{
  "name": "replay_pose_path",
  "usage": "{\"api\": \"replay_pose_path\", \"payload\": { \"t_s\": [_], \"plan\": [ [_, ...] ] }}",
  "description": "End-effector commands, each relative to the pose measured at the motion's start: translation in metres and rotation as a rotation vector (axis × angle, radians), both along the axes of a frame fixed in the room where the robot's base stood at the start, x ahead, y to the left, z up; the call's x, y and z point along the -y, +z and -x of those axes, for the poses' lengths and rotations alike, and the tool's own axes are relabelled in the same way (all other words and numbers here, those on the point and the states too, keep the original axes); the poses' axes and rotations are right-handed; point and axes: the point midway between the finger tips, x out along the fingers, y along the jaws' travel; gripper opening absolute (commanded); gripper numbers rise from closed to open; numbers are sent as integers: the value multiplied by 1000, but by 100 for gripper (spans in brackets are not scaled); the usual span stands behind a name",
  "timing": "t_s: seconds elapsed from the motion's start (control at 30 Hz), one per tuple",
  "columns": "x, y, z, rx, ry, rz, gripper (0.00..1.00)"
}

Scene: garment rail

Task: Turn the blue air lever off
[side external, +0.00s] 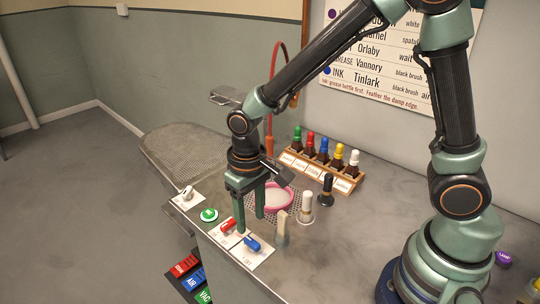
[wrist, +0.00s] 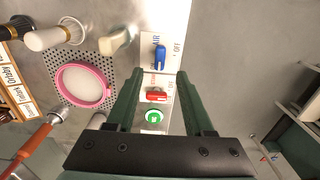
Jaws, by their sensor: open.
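The blue air lever (side external: 253,243) sits on a white plate near the counter's front edge. In the wrist view the blue lever (wrist: 160,55) points up and down the picture, with the word OFF to its right. A red lever (side external: 228,225) is beside it; in the wrist view the red lever (wrist: 157,96) lies crosswise between my fingers. My gripper (side external: 250,222) points down above the lever plates, open and empty. In the wrist view my gripper (wrist: 160,75) has its fingertips either side of the plates, just short of the blue lever. Contact with the plates cannot be told.
A green button (side external: 209,214) and a white knob (side external: 187,192) follow along the edge. A bottle rack (side external: 322,171) is at the back.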

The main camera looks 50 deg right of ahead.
Motion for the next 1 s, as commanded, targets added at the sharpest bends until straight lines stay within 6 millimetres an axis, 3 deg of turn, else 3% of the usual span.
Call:
{"api": "replay_pose_path", "payload": {
  "t_s": [0.1,0.3,0.5,0.8,0.83,0.97,1.0],
  "plan": [
    [1,-25,2,-7,0,2,52],
    [1,-53,1,-4,0,1,52],
    [0,-66,0,1,0,0,52],
    [0,-67,0,1,0,0,52],
    [0,-67,0,1,0,0,49],
    [0,-67,0,1,0,0,0],
    [0,-67,0,1,0,0,0]
  ]
}}
